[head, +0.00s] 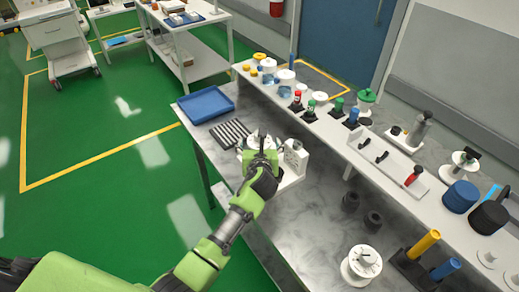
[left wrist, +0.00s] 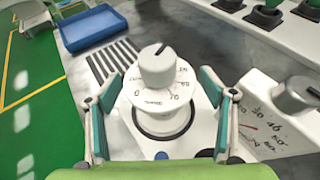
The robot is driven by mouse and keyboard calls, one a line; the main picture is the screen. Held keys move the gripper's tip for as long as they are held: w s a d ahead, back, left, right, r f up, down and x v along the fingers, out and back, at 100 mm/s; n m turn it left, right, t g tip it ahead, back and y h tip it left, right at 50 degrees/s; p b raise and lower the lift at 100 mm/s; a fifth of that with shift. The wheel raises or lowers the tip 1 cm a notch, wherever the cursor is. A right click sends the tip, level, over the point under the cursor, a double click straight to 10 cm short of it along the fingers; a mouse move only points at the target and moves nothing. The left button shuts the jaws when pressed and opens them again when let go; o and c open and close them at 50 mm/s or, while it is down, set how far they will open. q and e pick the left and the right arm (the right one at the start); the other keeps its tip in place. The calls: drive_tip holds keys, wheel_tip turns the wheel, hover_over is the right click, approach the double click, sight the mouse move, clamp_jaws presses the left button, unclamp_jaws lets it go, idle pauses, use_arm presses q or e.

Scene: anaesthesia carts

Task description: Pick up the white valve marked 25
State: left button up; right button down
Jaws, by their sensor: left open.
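A white valve (left wrist: 158,75) with a round knob, black pointer line and marked dial plate stands upright on a pale block in the left wrist view. Its markings are too small to read surely; I cannot make out a 25. My left gripper (left wrist: 160,92) is open, with one finger on each side of the valve and nothing clearly gripped. In the head view the left gripper (head: 262,150) is over the near left part of the bench and mostly hides this valve. Another white valve-like piece (head: 361,265) with a marked top stands at the lower right.
A blue tray (head: 205,104) and a black slotted rack (head: 230,133) lie beyond the gripper. A white box with a gauge scale (left wrist: 250,120) and grey knob (left wrist: 297,94) stands close on the right. A raised shelf with several colored parts runs behind.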

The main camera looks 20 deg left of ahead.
use_arm(q)
drive_tip(key=c, duration=1.4)
drive_tip(key=shift+r, duration=0.1)
